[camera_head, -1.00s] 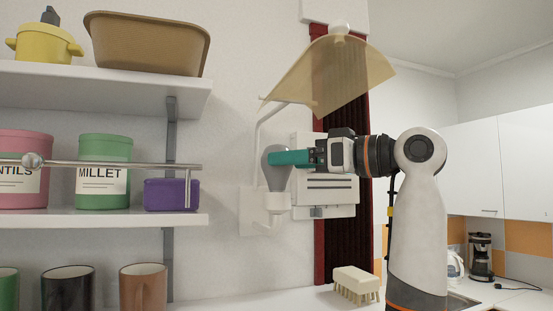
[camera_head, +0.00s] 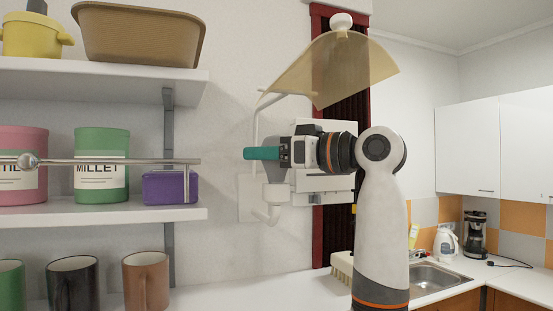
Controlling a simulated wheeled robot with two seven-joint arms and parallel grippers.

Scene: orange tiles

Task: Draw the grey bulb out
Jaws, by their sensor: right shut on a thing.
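My right gripper (camera_head: 262,153) reaches in from the right with its teal fingers pointing left, just above the white wall lamp's socket (camera_head: 275,195). It is shut on the grey bulb. The fingers and gripper body hide the bulb, and I cannot make out its outline or whether its base is still in the socket. The lamp's bent arm (camera_head: 256,130) runs up the wall to a tan translucent shade (camera_head: 335,72), which hangs above the gripper. My left gripper is not in view.
Shelves (camera_head: 90,213) at the left hold a millet canister (camera_head: 102,150), a purple box (camera_head: 170,187) and mugs. A brush (camera_head: 342,264) is on the counter, partly behind my right arm. A sink (camera_head: 432,277) is at the right.

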